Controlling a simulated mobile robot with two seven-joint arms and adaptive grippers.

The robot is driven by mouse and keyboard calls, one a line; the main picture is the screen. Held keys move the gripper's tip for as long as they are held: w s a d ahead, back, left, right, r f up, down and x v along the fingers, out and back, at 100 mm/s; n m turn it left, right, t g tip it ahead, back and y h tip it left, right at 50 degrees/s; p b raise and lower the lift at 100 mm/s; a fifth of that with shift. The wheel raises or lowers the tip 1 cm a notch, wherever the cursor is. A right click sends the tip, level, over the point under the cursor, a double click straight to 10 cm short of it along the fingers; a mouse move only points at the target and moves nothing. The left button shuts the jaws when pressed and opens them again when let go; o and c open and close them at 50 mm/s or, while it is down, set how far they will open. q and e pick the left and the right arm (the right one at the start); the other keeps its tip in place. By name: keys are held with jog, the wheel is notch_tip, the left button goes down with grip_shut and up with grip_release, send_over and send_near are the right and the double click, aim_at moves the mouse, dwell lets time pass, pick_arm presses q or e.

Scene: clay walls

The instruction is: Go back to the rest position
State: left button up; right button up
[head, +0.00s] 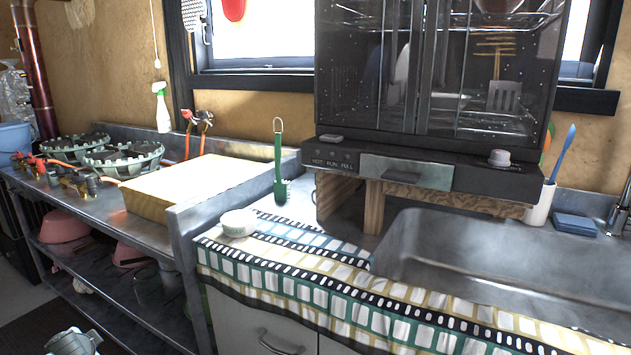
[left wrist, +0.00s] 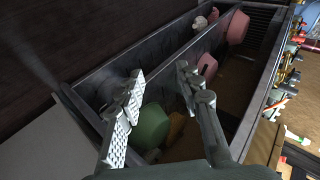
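In the left wrist view my left gripper (left wrist: 158,92) has its two fingers wide apart, with nothing held between them. Behind the fingers is the metal stand with its lower shelves, seen tilted. A green bowl (left wrist: 150,128) shows beyond the gap, close to the left finger in the picture; how far away it is I cannot tell. In the head view only a grey piece of my left arm or gripper (head: 74,342) shows at the bottom left edge, low in front of the stand. My right gripper is in neither view.
The metal stand (head: 180,228) carries gas burners (head: 125,157) and a wooden board (head: 195,184); pink bowls (head: 65,226) sit on its shelf. Right of it, the counter holds a white bowl (head: 238,223), green brush (head: 279,165), dark oven (head: 436,75) and sink (head: 500,255).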

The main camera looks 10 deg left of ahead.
pick_arm(q)
jog(key=s+a+f+m+g, duration=0.1)
jog(key=s+a+f+m, duration=0.2)
jog(key=s+f, duration=0.85)
jog(key=s+d+f+n+g+h, duration=0.1)
jog(key=s+d+f, duration=0.35)
jog(key=d, duration=0.35)
jog(key=s+d+f+n+g+h, duration=0.1)
jog(key=s+d+f+n+h, duration=0.15)
jog(key=d+f, duration=0.45)
jog(key=s+d+f+h, duration=0.1)
jog(key=d+f, duration=0.1)
jog(key=d, duration=0.9)
jog(key=s+d+f+n+h, duration=0.1)
jog(key=s+d+f+h, duration=0.1)
jog(key=d, duration=0.8)
jog(key=shift+d+f, duration=0.25)
jog(key=shift+d, duration=0.1)
jog(key=shift+n, duration=0.25)
